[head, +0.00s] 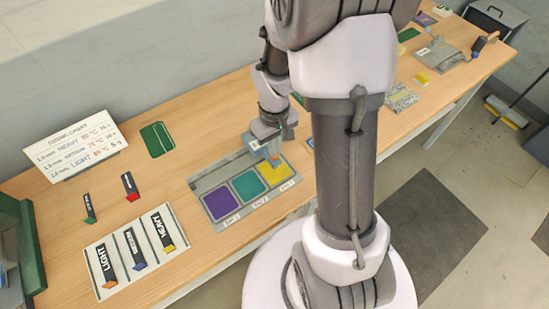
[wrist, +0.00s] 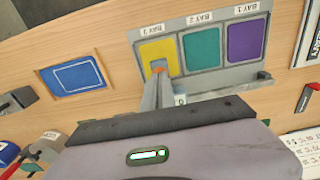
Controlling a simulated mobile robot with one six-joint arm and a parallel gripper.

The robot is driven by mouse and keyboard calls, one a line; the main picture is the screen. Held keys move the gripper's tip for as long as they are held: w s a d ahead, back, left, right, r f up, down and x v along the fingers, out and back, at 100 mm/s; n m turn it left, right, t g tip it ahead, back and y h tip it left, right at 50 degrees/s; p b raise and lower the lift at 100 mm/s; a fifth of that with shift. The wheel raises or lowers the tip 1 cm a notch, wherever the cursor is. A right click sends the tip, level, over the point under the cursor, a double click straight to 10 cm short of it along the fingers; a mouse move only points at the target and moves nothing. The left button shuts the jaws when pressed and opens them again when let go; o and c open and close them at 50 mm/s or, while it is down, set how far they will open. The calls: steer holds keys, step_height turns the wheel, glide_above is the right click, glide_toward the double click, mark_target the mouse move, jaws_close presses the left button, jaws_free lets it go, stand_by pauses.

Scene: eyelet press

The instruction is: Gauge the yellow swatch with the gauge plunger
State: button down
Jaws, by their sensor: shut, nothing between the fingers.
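The yellow swatch (head: 277,175) lies in bay 3 of the grey tray (head: 219,226), right of the teal and purple swatches. In the wrist view the yellow swatch (wrist: 152,48) is at the left end of the tray. My gripper (head: 273,157) is shut and empty, low over the yellow swatch's back edge. In the wrist view my gripper (wrist: 160,76) has its tips at the swatch's near edge. A small orange part shows at the tips; I cannot tell whether it touches the swatch. A grey block (wrist: 181,99) stands beside my fingers; I cannot tell if it belongs to the gauge plunger.
The teal swatch (head: 248,185) and purple swatch (head: 206,206) fill the other bays. A green pad (head: 157,139) lies behind. A blue pad (wrist: 76,77) lies beside the tray.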

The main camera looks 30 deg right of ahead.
steer(key=shift+f+b, duration=0.85)
steer(key=shift+f, duration=0.2)
steer(key=shift+r, duration=0.1)
step_height(320, 180, up, 7)
steer(key=p, duration=0.6)
steer(key=shift+r, duration=0.1)
steer(key=shift+w+a+b, duration=0.1)
steer(key=shift+a+b, duration=0.15)
steer(key=shift+b, duration=0.35)
steer(key=s+a+r+m+t+y+b, duration=0.1)
steer(key=s+a+r+m+t+b, duration=0.1)
steer(key=s+a+b, duration=0.3)
steer(key=s+a+r+m+t+y+b, duration=0.1)
steer(key=s+a+r+m+t+b, duration=0.1)
steer(key=s+a+b, duration=0.4)
steer(key=a+r+t+b, duration=0.1)
steer(key=a+r+b, duration=0.1)
steer(key=a+b, duration=0.1)
steer(key=shift+s+r+m+t, duration=0.25)
steer(key=shift+r+m+t, duration=0.05)
steer(key=shift+m+t, duration=0.1)
